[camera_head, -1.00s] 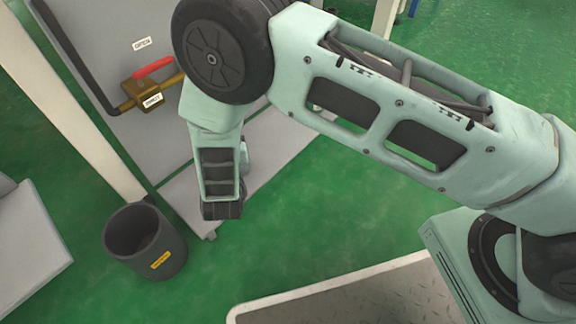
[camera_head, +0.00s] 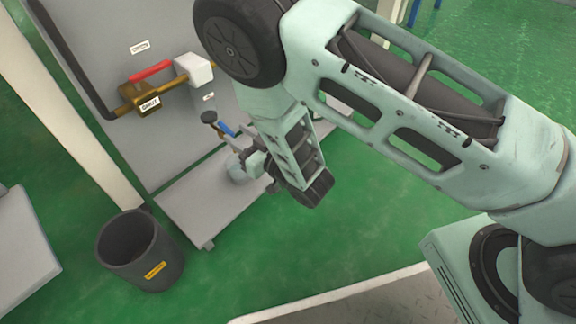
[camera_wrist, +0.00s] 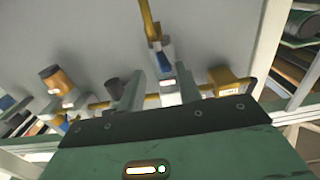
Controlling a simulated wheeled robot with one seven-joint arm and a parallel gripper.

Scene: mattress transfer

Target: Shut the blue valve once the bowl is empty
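A small blue handle (camera_head: 226,129) shows on the panel in the head view, beside a dark round knob (camera_head: 209,117); I take it for the blue valve. A pale, clear rounded thing (camera_head: 237,168) below it may be the bowl; its contents cannot be made out. My gripper (camera_head: 246,158) is close to these parts and partly hidden by my wrist. In the wrist view its two grey fingers (camera_wrist: 157,88) stand apart with nothing clearly between them. A blue part (camera_wrist: 164,62) on a yellow pipe shows beyond them. Contact cannot be told.
A brass valve (camera_head: 139,97) with a red handle (camera_head: 150,70) and a white block (camera_head: 193,69) are on the grey panel (camera_head: 110,35). A black bin (camera_head: 140,262) stands on the green floor. In the wrist view, an orange cylinder (camera_wrist: 56,80) is left.

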